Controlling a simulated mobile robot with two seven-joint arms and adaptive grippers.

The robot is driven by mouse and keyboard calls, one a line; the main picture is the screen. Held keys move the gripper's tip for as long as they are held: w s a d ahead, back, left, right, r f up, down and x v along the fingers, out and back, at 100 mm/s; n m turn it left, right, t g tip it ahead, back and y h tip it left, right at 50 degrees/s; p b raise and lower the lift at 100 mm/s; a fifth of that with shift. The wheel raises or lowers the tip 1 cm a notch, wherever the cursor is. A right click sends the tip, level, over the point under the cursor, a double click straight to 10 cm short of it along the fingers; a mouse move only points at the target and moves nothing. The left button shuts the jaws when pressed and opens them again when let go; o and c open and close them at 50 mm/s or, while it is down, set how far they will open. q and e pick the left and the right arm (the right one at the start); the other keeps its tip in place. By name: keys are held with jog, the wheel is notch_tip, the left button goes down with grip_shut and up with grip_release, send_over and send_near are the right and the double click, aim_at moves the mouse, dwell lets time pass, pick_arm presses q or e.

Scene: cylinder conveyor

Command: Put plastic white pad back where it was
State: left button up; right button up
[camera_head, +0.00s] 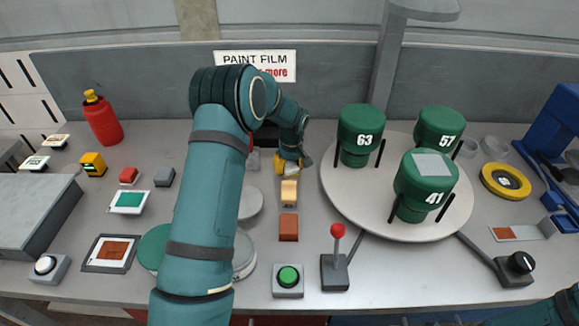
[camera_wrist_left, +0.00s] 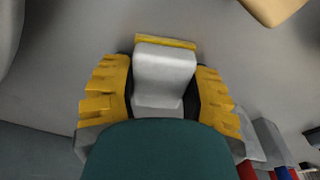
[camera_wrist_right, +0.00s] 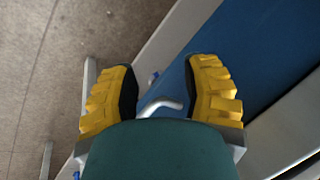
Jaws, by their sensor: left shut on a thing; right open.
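My left gripper (camera_head: 291,163) is low over the table behind the tan block, left of the turntable. In the left wrist view my left gripper (camera_wrist_left: 160,88) is shut on a white pad (camera_wrist_left: 165,75), a block with a yellow strip along its far edge. The pad is mostly hidden by the fingers in the head view. My right gripper (camera_wrist_right: 162,88) shows only in the right wrist view, open and empty, above a blue surface and a grey floor.
A tan block (camera_head: 289,193) and a red-brown block (camera_head: 288,228) stand in line in front of the left gripper. A turntable (camera_head: 340,195) holds three green cylinders. A green button (camera_head: 288,277) and red-knobbed lever (camera_head: 337,250) sit near the front edge.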

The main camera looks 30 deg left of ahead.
aim_at(291, 167)
pick_arm(q)
jog(key=shift+f, duration=0.1)
jog(key=o, duration=1.2)
jog(key=shift+r, duration=0.25)
jog(key=r, duration=0.4)
jog(key=d+r+p, duration=0.1)
jog(key=r, duration=0.3)
jog(key=s+r, duration=0.1)
jog(key=r, duration=0.2)
jog(key=shift+d+r+p, duration=0.15)
jog(key=shift+r+p, duration=0.2)
jog(key=shift+r, duration=0.05)
